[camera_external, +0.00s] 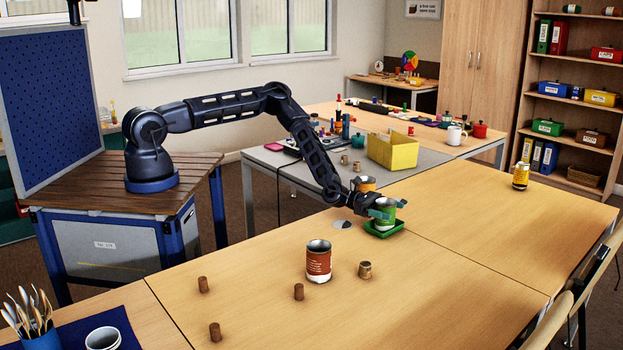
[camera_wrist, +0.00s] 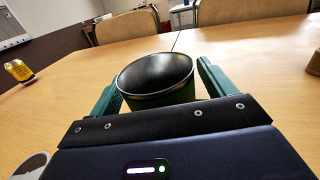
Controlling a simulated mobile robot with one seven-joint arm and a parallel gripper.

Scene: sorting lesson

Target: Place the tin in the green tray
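In the external view a green tin (camera_external: 384,214) stands upright at the green tray (camera_external: 400,229), on the near wooden table. Whether its base rests on the tray floor is hidden. My gripper (camera_external: 384,209) reaches it from the left, with one finger on each side. In the wrist view the tin's dark open top (camera_wrist: 155,74) is between the two green fingers of my gripper (camera_wrist: 160,82). The fingers are very close to the tin's sides; I cannot tell whether they press on it.
A red-brown tin (camera_external: 318,262) and several small brown pegs stand nearer on the table. A yellow tin (camera_external: 520,176) stands at the far right. A yellow bin (camera_external: 392,151) is on the grey table behind. The table right of the tray is clear.

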